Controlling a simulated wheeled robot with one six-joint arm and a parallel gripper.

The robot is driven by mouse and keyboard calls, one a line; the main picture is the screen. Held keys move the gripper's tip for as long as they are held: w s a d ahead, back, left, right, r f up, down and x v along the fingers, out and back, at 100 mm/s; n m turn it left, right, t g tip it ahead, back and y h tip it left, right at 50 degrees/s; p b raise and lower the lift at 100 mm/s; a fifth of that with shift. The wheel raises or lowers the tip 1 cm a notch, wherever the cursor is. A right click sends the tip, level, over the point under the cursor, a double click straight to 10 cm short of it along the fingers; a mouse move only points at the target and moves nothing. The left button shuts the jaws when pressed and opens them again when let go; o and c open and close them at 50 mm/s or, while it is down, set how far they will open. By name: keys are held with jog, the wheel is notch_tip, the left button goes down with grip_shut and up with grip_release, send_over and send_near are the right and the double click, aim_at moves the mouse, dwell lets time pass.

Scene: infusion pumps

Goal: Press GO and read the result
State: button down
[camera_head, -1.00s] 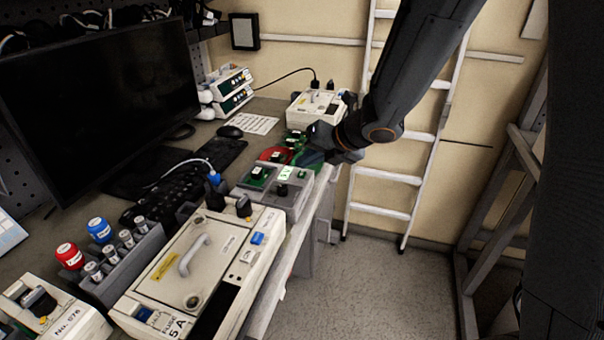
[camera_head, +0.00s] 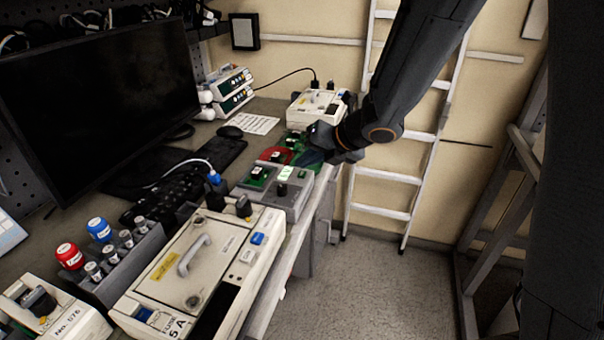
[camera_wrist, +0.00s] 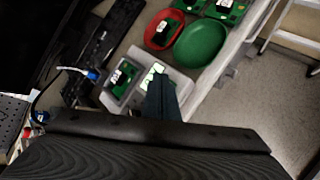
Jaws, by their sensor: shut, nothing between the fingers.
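A grey test box (camera_head: 292,204) sits near the front edge of the bench, with a lit green screen (camera_head: 287,173) whose text is too small to read. A green circuit board (camera_head: 256,175) sits in its left recess, and a small green button (camera_head: 302,174) is at its right. The box also shows in the wrist view (camera_wrist: 112,103), with its screen (camera_wrist: 152,76) partly behind my fingers. My gripper (camera_wrist: 158,78) is shut and empty, over the box in that view. In the head view my arm's end is beyond the box; the fingertips are hard to make out. Contact with the button cannot be seen.
A red dish (camera_wrist: 150,38) and a green dish (camera_wrist: 203,45) lie beyond the box, with boards around. Open floor (camera_head: 375,285) lies right of the bench.

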aim_at(305, 178)
jog(key=shift+f, duration=0.1)
jog(key=shift+f+b, duration=0.35)
jog(key=shift+b, duration=0.15)
jog(key=shift+f+b, duration=0.4)
dwell(0.8)
jog(key=shift+r, duration=0.1)
jog(key=shift+r+p, duration=0.75)
jog(key=shift+r, duration=0.15)
notch_tip(305, 178, up, 5)
jog(key=p, duration=0.4)
jog(key=shift+p, duration=0.4)
dwell(0.3)
